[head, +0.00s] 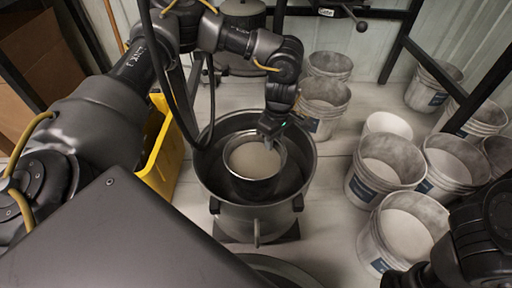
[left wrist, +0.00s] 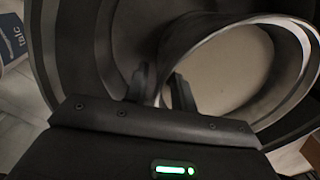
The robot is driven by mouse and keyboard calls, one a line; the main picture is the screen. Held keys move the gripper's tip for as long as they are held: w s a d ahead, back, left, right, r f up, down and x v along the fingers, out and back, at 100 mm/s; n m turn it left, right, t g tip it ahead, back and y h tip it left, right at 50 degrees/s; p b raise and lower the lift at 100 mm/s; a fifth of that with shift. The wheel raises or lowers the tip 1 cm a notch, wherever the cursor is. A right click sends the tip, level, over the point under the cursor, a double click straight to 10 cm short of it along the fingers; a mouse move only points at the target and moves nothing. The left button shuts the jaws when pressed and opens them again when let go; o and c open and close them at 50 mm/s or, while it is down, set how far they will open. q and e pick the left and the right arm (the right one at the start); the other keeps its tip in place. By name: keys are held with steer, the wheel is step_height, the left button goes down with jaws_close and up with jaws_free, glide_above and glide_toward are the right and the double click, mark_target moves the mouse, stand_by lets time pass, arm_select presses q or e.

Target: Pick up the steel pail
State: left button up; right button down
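The steel pail (head: 257,184) holds pale powder and sits inside a wide dark metal hopper (head: 213,180) in the middle of the head view. My left gripper (head: 268,138) points down at the pail's back rim. In the left wrist view the pail's bright rim (left wrist: 205,40) runs down between the two dark fingertips (left wrist: 160,85). One finger is outside the wall and the other inside. The fingers stand apart with a gap around the wall; firm contact does not show. The pail's lower part is hidden in the hopper. My right gripper is not in view.
Several dusty white buckets of powder (head: 383,172) stand to the right on the pale floor. A yellow bin (head: 162,160) is left of the hopper. Dark frame bars (head: 440,72) cross the back right. My right arm shows at the bottom right.

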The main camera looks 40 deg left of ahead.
arm_select(q)
jaws_close()
stand_by(1.2)
